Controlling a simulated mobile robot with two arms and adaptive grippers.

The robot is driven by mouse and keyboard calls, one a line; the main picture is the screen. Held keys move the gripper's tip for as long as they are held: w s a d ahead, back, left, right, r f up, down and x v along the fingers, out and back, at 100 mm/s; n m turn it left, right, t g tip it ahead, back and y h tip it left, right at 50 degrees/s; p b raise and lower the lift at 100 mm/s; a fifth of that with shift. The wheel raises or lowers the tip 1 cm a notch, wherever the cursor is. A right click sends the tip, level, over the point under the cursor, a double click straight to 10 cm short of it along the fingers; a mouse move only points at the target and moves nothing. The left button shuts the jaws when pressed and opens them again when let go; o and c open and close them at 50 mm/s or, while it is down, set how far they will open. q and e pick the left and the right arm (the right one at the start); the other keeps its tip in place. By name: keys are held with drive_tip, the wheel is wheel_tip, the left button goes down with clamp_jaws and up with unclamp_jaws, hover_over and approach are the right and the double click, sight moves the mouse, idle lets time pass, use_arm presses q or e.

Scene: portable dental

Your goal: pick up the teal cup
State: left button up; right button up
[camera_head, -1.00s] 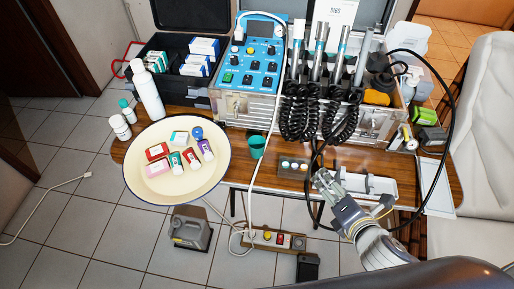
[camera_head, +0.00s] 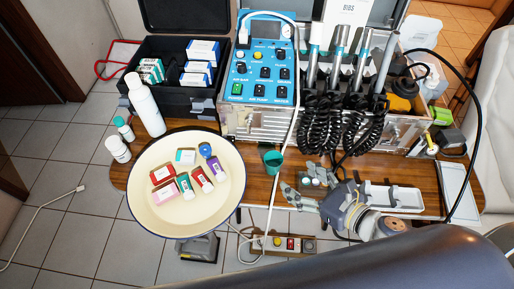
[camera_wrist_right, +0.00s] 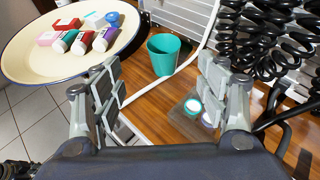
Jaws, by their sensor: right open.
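The teal cup (camera_head: 272,160) stands upright on the wooden table, in front of the blue control unit. It also shows in the right wrist view (camera_wrist_right: 163,53), upright with its open mouth facing up. My right gripper (camera_head: 296,180) is at the table's front, just right of and nearer than the cup. In the wrist view the right gripper (camera_wrist_right: 160,88) is open and empty; the cup lies beyond the fingertips, between their lines, apart from both. My left gripper is not in view.
A round cream tray (camera_head: 150,213) with several small bottles and boxes stands left of the cup. A white cable (camera_head: 279,178) runs down beside the cup. Black coiled hoses (camera_head: 312,125) hang to its right. A small holder with round pots (camera_wrist_right: 190,115) lies near the right finger.

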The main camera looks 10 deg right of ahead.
sight(268, 157)
drive_tip(key=shift+w+a+f, duration=0.1)
drive_tip(key=shift+w+a, duration=0.15)
drive_tip(key=shift+w, duration=0.25)
drive_tip(key=shift+w+a, duration=0.25)
drive_tip(key=shift+w, duration=0.2)
drive_tip(key=shift+w+a, duration=0.15)
drive_tip(key=shift+w, duration=0.15)
drive_tip(key=shift+p+x, duration=0.3)
drive_tip(key=shift+x, duration=2.4)
drive_tip(key=x, duration=0.1)
drive_tip(key=p+x, duration=0.1)
drive_tip(key=x, duration=0.1)
drive_tip(key=shift+w+f, duration=0.2)
drive_tip(key=shift+f, duration=0.1)
drive_tip(key=shift+w+f, duration=0.1)
drive_tip(key=shift+w, duration=0.05)
drive_tip(key=shift+f, duration=0.1)
drive_tip(key=c, duration=1.1)
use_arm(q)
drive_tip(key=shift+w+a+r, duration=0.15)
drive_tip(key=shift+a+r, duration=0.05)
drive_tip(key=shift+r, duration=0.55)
